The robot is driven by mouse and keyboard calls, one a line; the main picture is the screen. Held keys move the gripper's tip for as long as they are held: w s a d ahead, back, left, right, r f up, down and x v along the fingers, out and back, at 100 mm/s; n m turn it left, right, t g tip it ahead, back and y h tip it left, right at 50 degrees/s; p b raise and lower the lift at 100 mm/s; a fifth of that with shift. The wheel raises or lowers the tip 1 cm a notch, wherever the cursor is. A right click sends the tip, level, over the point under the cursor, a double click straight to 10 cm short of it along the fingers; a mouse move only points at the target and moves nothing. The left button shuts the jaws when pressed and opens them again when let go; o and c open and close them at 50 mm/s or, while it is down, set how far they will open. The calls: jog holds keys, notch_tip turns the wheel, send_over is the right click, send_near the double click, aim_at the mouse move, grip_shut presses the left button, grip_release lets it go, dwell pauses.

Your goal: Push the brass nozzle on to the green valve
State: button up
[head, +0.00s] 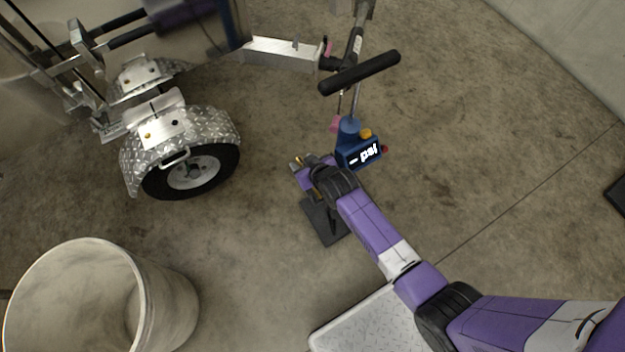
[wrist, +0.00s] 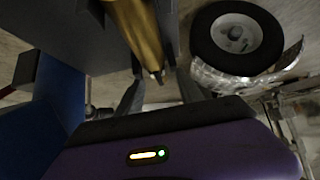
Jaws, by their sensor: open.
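A brass nozzle (wrist: 138,32) shows large at the top of the wrist view, its narrow tip reaching down between the two fingers. My gripper (wrist: 160,88) is open, with a finger on each side of that tip; I cannot tell whether either touches it. In the head view my gripper (head: 298,163) is low, left of a blue gauge unit (head: 357,151) whose display reads "- psi", and above a dark stand plate (head: 324,222). I cannot make out a green valve in either view. The trailer wheel (head: 192,177) stands to the left, apart from my gripper; the wheel also shows in the wrist view (wrist: 209,43).
The wheel sits under a diamond-plate fender (head: 217,124). A trailer tongue (head: 282,54) and a black handle bar (head: 360,72) are above the gauge unit. A large pale bin (head: 165,300) stands at lower left. Bare concrete lies between wheel and gripper.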

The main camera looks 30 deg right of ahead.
jog(key=shift+w+f, duration=0.25)
jog(key=shift+c, duration=0.4)
grip_shut()
jog(key=shift+r, duration=0.1)
